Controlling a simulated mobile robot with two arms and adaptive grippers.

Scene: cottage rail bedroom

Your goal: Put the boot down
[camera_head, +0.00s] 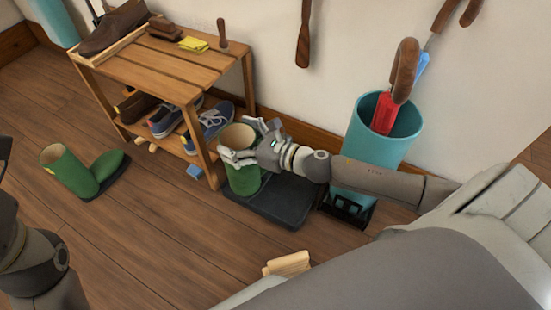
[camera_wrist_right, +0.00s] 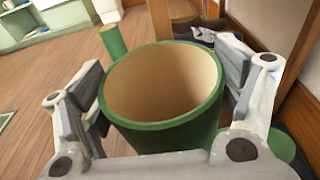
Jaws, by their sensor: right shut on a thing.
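My right gripper (camera_head: 250,152) is shut on the upper shaft of a green boot (camera_head: 243,178), which it holds upright. In the right wrist view the boot's round tan opening (camera_wrist_right: 163,85) sits between the two fingers. The boot is at the left part of a dark tray (camera_head: 285,203); I cannot tell whether its sole touches the tray. The other green boot (camera_head: 68,170) stands on the floor at the left, and its shaft also shows in the right wrist view (camera_wrist_right: 113,42). Part of my left arm shows at the lower left, but its gripper is not in view.
A wooden shoe rack (camera_head: 175,70) with shoes stands close to the left of the held boot. A teal umbrella stand (camera_head: 372,140) is to the right, behind my right forearm. A small wooden piece (camera_head: 287,264) lies in front.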

